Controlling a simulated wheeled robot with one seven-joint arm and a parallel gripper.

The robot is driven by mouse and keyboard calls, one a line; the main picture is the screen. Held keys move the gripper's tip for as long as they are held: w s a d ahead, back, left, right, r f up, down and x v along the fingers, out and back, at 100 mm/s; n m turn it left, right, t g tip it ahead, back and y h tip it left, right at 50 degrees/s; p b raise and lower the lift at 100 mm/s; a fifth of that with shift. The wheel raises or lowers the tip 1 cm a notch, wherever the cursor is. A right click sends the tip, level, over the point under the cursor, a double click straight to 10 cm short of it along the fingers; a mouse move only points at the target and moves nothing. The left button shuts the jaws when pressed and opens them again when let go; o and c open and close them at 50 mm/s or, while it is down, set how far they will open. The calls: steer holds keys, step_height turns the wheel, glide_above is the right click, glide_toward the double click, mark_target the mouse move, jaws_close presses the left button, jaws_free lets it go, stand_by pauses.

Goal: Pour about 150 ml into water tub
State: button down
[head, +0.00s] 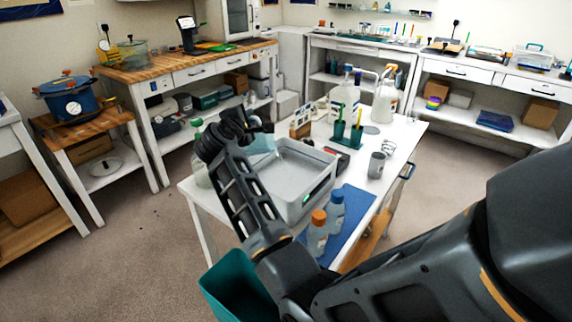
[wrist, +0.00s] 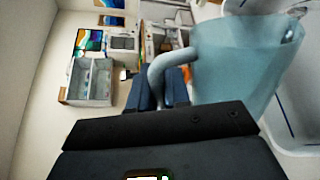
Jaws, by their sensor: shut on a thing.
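My gripper (head: 247,141) is shut on the handle of a translucent pale-blue jug (head: 263,144), over the left back part of the water tub. In the wrist view the gripper's dark fingers (wrist: 170,90) close around the jug's handle, and the jug (wrist: 232,75) is large and close. The jug looks tilted, with a clear glint near its lip; I cannot tell how much liquid is in it or whether any is flowing. The water tub (head: 290,208) is a pale grey open box on the white table; its pale wall (wrist: 303,140) also shows in the wrist view.
A spray bottle (head: 199,165) stands left. Large pump bottles (head: 344,100), a green holder (head: 345,140) and a grey cup (head: 376,165) stand behind and right.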

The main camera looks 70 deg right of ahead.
steer(key=shift+s+d+r+m, duration=0.15)
steer(key=shift+s+m, duration=0.15)
steer(key=shift+s, duration=0.3)
steer(key=w+r+n+p, duration=0.1)
steer(key=w+a+r+n+p, duration=0.1)
steer(key=w, duration=0.1)
steer(key=shift+r, duration=0.3)
steer(key=shift+w+f+n+g+h+b, duration=0.3)
steer(key=shift+f+n+g+b, duration=0.1)
steer(key=shift+f+n+b, duration=0.3)
steer(key=shift+w+a+f+n+b, duration=0.1)
steer(key=shift+w+f+n+b, duration=0.2)
steer(key=shift+f+n+b, duration=0.5)
steer(key=shift+w+a+r+n, duration=0.1)
steer(key=shift+w+n, duration=0.2)
steer(key=shift+g, duration=0.3)
